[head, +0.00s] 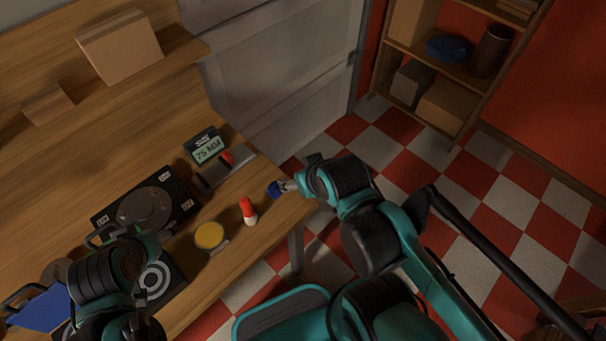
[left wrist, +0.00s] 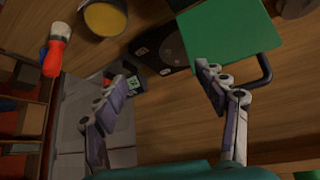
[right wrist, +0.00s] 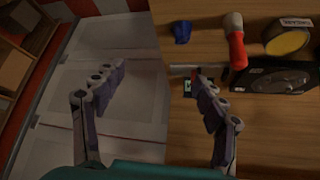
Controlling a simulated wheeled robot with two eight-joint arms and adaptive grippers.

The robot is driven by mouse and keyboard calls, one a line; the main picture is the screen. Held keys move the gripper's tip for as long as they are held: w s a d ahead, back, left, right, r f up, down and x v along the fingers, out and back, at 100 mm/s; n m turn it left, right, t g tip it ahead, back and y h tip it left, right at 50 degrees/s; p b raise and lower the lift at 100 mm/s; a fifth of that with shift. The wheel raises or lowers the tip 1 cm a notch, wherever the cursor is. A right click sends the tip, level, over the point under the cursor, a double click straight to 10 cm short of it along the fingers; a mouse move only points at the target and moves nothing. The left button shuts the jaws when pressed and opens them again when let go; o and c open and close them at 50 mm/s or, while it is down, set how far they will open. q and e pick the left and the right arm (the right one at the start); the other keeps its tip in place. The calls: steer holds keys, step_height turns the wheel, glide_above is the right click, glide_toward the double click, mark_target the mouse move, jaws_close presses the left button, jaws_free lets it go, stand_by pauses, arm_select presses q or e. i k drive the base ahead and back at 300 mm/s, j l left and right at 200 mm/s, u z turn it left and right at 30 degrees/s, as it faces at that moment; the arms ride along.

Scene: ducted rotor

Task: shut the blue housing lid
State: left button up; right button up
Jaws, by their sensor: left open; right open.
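The blue lid (head: 42,308) is at the lower left of the head view, raised and tilted with a dark handle beside it. It seems to belong to the black housing with pale rings (head: 152,283); my left arm hides the join. A green lid with a dark handle (left wrist: 230,42) stands raised in the left wrist view by another black housing (left wrist: 162,47). My left gripper (left wrist: 160,78) is open and empty, its right finger near the green lid in that picture. My right gripper (right wrist: 158,72) is open and empty near the table's edge.
Shelves (head: 440,65) stand across the checkered floor.

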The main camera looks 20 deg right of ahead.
mark_target(44, 312)
steer(key=u, duration=1.8)
